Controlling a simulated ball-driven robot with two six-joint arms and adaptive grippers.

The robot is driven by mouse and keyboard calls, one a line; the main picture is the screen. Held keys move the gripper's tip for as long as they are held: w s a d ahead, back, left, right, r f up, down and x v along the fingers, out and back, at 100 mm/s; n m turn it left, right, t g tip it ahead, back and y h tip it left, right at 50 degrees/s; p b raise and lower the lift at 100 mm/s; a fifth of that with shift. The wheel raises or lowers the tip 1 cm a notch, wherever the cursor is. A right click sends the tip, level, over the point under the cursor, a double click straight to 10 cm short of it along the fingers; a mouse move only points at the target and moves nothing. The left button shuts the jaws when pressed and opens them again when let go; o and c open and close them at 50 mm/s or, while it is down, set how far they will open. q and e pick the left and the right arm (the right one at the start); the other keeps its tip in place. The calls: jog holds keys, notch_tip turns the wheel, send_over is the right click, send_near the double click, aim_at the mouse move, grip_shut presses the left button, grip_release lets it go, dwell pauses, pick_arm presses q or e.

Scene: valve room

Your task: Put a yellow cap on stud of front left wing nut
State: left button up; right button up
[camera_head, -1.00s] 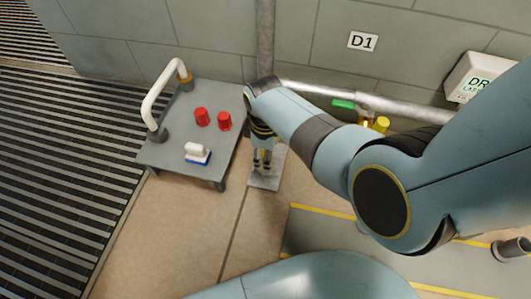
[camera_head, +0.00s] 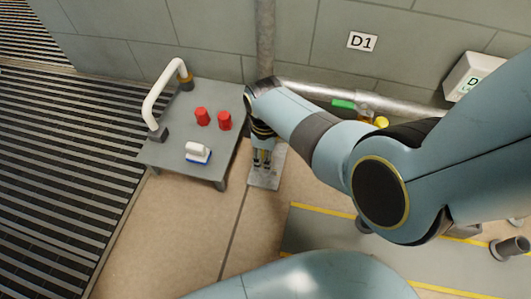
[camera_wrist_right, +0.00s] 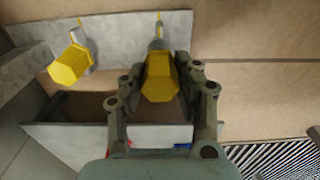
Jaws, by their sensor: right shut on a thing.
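My right gripper (camera_wrist_right: 160,84) is shut on a yellow cap (camera_wrist_right: 161,70), a faceted piece seen between the two fingers in the right wrist view. Just beyond it, a stud with a yellow tip (camera_wrist_right: 158,24) stands over a grey plate (camera_wrist_right: 115,28); I cannot tell whether the cap touches it. Another yellow cap (camera_wrist_right: 70,66) is at the left, by a grey fitting on the same plate. In the head view, my right gripper (camera_head: 262,163) points down over the small plate (camera_head: 266,180), and the held cap is not clear. My left gripper is not in view.
A grey cart (camera_head: 170,152) with a white handle (camera_head: 160,92) stands left of the gripper, bearing two red pieces (camera_head: 202,116) and a white-and-blue brush (camera_head: 197,152). A pipe (camera_head: 310,90) with a green handle (camera_head: 343,104) runs along the wall behind my arm.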

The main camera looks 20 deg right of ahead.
jog(key=shift+f, duration=0.3)
jog(key=shift+f+b, duration=0.35)
jog(key=shift+f, duration=0.1)
jog(key=shift+f, duration=0.3)
dwell(1.2)
jog(key=o, duration=1.5)
jog(key=shift+r, duration=0.1)
